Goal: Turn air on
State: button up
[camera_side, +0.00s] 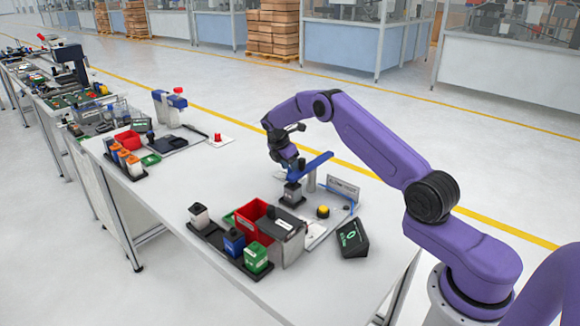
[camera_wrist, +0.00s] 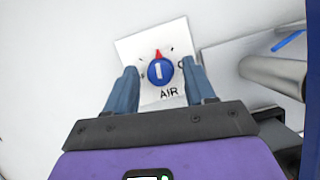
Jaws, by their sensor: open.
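In the wrist view a round blue knob (camera_wrist: 162,74) with a white bar sits on a white plate (camera_wrist: 134,48) marked "AIR". The bar stands roughly upright in the picture, and a red pointer is at the knob's top edge. Small dark marks lie around the knob, too small to read. My gripper (camera_wrist: 158,68) is open, with one blue-grey finger on each side of the knob; I cannot tell whether they touch it. In the side view my gripper (camera_side: 289,163) points down over the table's middle, and I cannot make out the knob there.
A grey post (camera_side: 311,181) and a blue bar (camera_side: 318,162) stand close beside my gripper; the post shows at the right of the wrist view (camera_wrist: 272,74). A red bin (camera_side: 252,217), a yellow button (camera_side: 323,211) and a black box (camera_side: 352,238) are nearer. The table's (camera_side: 225,180) left-middle is clear.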

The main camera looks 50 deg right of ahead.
jog(key=shift+c, duration=0.3)
grip_shut()
jog(key=shift+m, duration=0.4)
jog(key=shift+w+m+g, duration=0.15)
jog(key=shift+m+g, duration=0.55)
jog(key=shift+m, duration=0.9)
jog(key=shift+w+d+m+y, duration=0.15)
jog(key=shift+m+y, duration=0.25)
jog(key=shift+m, duration=0.3)
jog(key=shift+m+g, duration=0.3)
